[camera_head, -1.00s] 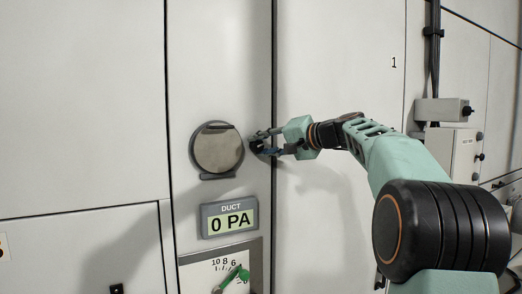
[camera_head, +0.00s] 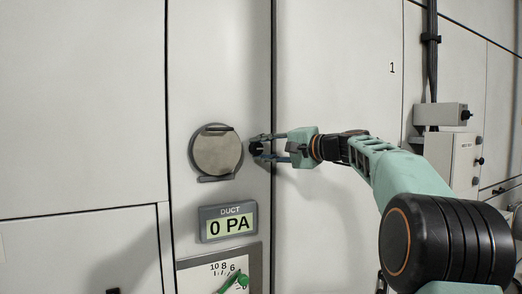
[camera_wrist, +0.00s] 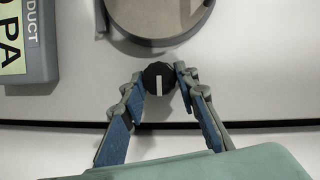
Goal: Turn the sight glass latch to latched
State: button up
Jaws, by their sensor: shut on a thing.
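The round sight glass (camera_head: 217,152) is set in the grey panel, with short dark bars at its top and bottom edges. The latch is a small black knob (camera_head: 257,148) just to its right. In the wrist view the knob (camera_wrist: 158,73) shows a white line pointing down the picture, away from the sight glass rim (camera_wrist: 155,40). My gripper (camera_head: 261,147) is shut on the knob, with one fingertip on each side of it; it also shows in the wrist view (camera_wrist: 157,80). I cannot read any latch position labels.
A duct display (camera_head: 228,222) reading 0 PA is below the sight glass. Below it is a dial with a green handle (camera_head: 234,282). A panel seam runs just right of the knob. Grey boxes (camera_head: 442,114) and conduit are at the far right.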

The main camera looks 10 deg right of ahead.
jog(key=o, duration=0.9)
jog(key=v, duration=1.2)
